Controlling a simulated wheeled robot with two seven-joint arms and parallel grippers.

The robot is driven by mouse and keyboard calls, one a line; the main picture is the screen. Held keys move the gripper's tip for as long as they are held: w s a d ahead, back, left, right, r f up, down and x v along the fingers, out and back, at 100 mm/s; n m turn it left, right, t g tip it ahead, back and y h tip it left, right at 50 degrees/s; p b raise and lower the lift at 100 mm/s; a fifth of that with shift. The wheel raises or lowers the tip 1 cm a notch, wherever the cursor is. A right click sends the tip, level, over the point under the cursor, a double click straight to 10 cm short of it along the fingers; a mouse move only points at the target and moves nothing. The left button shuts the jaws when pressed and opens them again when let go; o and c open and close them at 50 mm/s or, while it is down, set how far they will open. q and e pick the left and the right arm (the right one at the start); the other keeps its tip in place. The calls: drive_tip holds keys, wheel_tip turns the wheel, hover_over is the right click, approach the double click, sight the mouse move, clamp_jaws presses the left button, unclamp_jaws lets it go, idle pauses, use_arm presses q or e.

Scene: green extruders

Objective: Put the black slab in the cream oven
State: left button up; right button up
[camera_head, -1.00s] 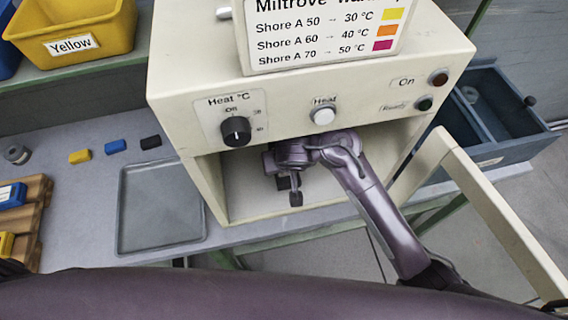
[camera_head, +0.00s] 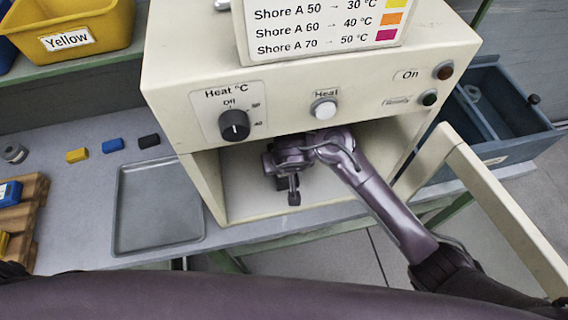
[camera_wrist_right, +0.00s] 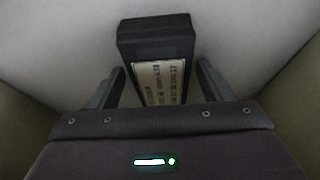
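The cream oven (camera_head: 172,88) stands on the bench with its front open and its door (camera_head: 490,200) swung out to the right. My right gripper (camera_head: 288,186) is inside the oven's chamber, pointing down. In the right wrist view, the black slab (camera_wrist_right: 157,38) with a pale printed label lies on the pale surface below my right gripper (camera_wrist_right: 160,85). The two fingers stand apart, one on each side of the slab, and look open with small gaps. In the head view the slab is mostly hidden behind the gripper. My left gripper is out of view.
A grey tray (camera_head: 118,215) lies left of the oven. Small yellow (camera_head: 77,155), blue (camera_head: 113,145) and black (camera_head: 149,141) blocks sit behind it. A wooden rack (camera_head: 30,215) is at far left. The chamber walls are close around my right gripper.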

drive_tip(key=shift+s+r+p, duration=0.15)
drive_tip(key=shift+r+p, duration=0.2)
drive_tip(key=shift+r, duration=0.2)
drive_tip(key=shift+s+d+r+p, duration=0.15)
drive_tip(key=shift+s+r+p, duration=0.1)
drive_tip(key=shift+s+r, duration=0.25)
drive_tip(key=shift+s+d+r+p, duration=0.1)
drive_tip(key=shift+s+r+p, duration=0.15)
drive_tip(key=shift+r, duration=0.3)
drive_tip(key=s+d, duration=0.1)
drive_tip(key=s, duration=0.2)
drive_tip(key=s+d, duration=0.1)
drive_tip(key=s, duration=0.2)
drive_tip(key=s+d+b, duration=0.1)
drive_tip(key=s, duration=0.2)
drive_tip(key=shift+s+d+f, duration=0.1)
drive_tip(key=shift+s, duration=0.3)
drive_tip(key=shift+s+d, duration=0.15)
drive_tip(key=shift+s, duration=0.35)
